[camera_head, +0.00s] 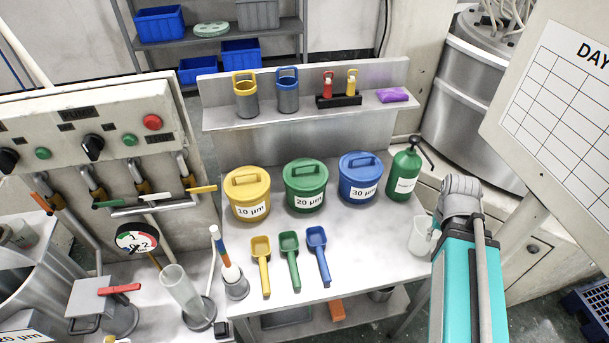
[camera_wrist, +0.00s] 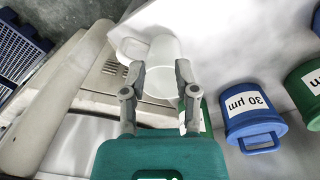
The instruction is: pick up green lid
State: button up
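The green lid (camera_head: 306,171) with its raised handle sits on the green tub marked 20 µm (camera_head: 306,199), in the middle of the bench in the head view. In the wrist view only part of the green tub (camera_wrist: 309,88) shows at the right edge. My gripper (camera_wrist: 159,70) is open, its two fingers apart with nothing clearly held. It is at the bench's right end, well to the right of the green lid in the head view, where my arm largely hides it. A translucent white jug (camera_wrist: 163,62) is just beyond the fingertips.
A yellow tub (camera_head: 247,195) and a blue tub (camera_head: 359,182) flank the green tub. A green bottle (camera_head: 404,174) stands between the blue tub and my arm. Yellow, green and blue scoops (camera_head: 289,258) lie in front. A raised shelf (camera_head: 225,119) runs behind.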

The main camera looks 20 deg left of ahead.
jog(key=w+a+f+n+t+h+b, duration=0.25)
jog(key=w+a+n, duration=0.3)
jog(key=a, duration=0.45)
jog(key=n+t+b, duration=0.8)
jog(key=n+t, duration=0.3)
jog(key=n, duration=0.1)
send_near(303, 166)
jog(key=s, duration=0.3)
jog(key=shift+w+r+m+y, duration=0.2)
jog(key=shift+r+m+y, duration=0.05)
jog(key=shift+r+y, duration=0.15)
jog(key=b+x, duration=0.2)
jog(key=x, duration=0.6)
jog(key=shift+w+d+b, duration=0.15)
jog(key=shift+w+b, duration=0.15)
jog(key=shift+w, duration=0.1)
